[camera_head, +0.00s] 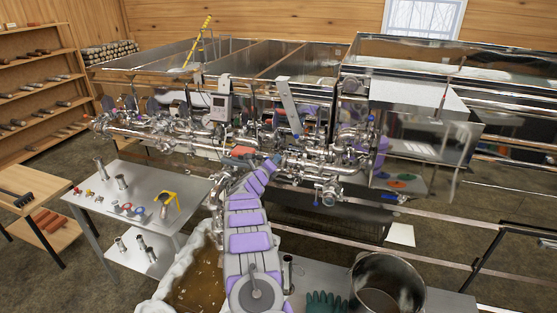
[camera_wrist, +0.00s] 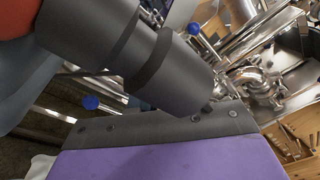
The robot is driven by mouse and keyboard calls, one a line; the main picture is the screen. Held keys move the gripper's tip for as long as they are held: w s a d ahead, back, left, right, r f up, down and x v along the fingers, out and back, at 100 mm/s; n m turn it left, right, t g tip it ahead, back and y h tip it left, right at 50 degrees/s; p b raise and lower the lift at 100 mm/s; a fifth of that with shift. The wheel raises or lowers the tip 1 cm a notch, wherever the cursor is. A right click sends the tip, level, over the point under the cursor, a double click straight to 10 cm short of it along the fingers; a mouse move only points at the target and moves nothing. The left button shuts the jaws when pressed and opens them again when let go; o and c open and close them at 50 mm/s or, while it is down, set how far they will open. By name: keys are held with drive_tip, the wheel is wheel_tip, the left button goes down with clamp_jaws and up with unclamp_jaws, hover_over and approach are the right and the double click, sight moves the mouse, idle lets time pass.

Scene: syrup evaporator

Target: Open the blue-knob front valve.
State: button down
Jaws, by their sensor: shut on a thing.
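My purple and grey arm reaches up to the pipework on the evaporator's front. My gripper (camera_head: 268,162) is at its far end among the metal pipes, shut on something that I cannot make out. A blue knob (camera_head: 315,203) hangs under the pipework to the right of my gripper. Another blue piece (camera_head: 403,198) is farther right by a valve. In the wrist view, one blue knob (camera_wrist: 91,102) is at the left and another (camera_wrist: 193,28) at the top, both apart from the dark cylinder in front. My jaws and what they hold are hidden there.
An orange-red part (camera_head: 243,152) is near my arm's end. A metal table (camera_head: 125,195) with fittings stands at left. Below are a large pot (camera_head: 388,285), dark green gloves (camera_head: 325,302) and a tub of brown liquid (camera_head: 195,280). Steel pans (camera_head: 270,60) stand behind the pipes.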

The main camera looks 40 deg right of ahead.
drive_tip(key=shift+w+a+r, duration=0.2)
drive_tip(key=shift+w+r, duration=0.05)
drive_tip(key=shift+r, duration=0.15)
drive_tip(key=c, duration=1.5)
unclamp_jaws()
drive_tip(key=o, duration=0.3)
drive_tip(key=shift+w+d+f, duration=0.15)
drive_tip(key=shift+d+f, duration=0.05)
drive_tip(key=shift+f, duration=0.15)
drive_tip(key=shift+o, duration=0.2)
drive_tip(key=shift+a, duration=0.1)
drive_tip(key=shift+v, duration=0.9)
drive_tip(key=b+v, duration=0.2)
drive_tip(key=v, duration=1.3)
drive_tip(key=shift+a, duration=0.15)
drive_tip(key=shift+f, duration=0.1)
